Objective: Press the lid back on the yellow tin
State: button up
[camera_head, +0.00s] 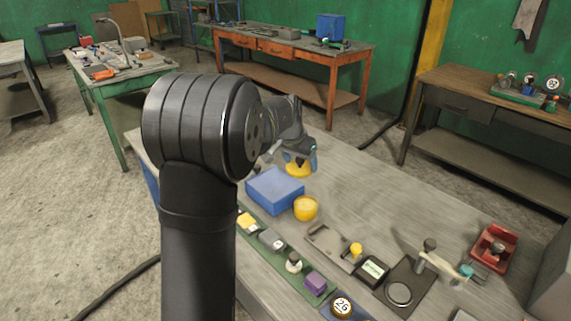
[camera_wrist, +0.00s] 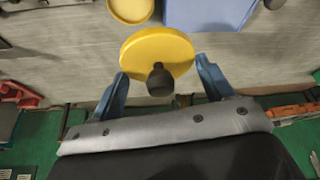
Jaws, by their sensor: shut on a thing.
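The yellow tin (camera_head: 306,209) stands upright on the grey workbench, just right of a blue box. In the wrist view the tin (camera_wrist: 130,9) is cut off by the top edge. My gripper (camera_head: 300,158) is shut on the yellow lid (camera_head: 298,171), a round disc with a dark knob, and holds it beyond the blue box and tin. In the wrist view the lid (camera_wrist: 150,48) sits between the blue fingers (camera_wrist: 160,72), with the knob facing the camera. The lid and tin are apart. The tin's inside cannot be made out.
The blue box (camera_head: 275,190) stands close beside the tin. A green strip with small blocks (camera_head: 315,282), a shallow grey tray (camera_head: 328,241), a dark plate (camera_head: 399,290) and a red holder (camera_head: 493,248) are nearer or to the right. The bench right of my gripper is clear.

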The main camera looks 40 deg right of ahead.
aim_at(306, 173)
jog(key=shift+s+d+f, duration=0.1)
jog(key=shift+s+f, duration=0.05)
jog(key=shift+s, duration=0.8)
jog(key=f, duration=0.2)
jog(key=s+f, duration=0.1)
jog(key=f, duration=0.1)
jog(key=shift+s+f, duration=0.15)
jog(key=shift+s, duration=0.05)
jog(key=shift+f, duration=3.25)
jog(key=shift+f, duration=0.15)
jog(key=o, duration=1.1)
jog(key=shift+c, duration=0.2)
jog(key=shift+w, duration=0.1)
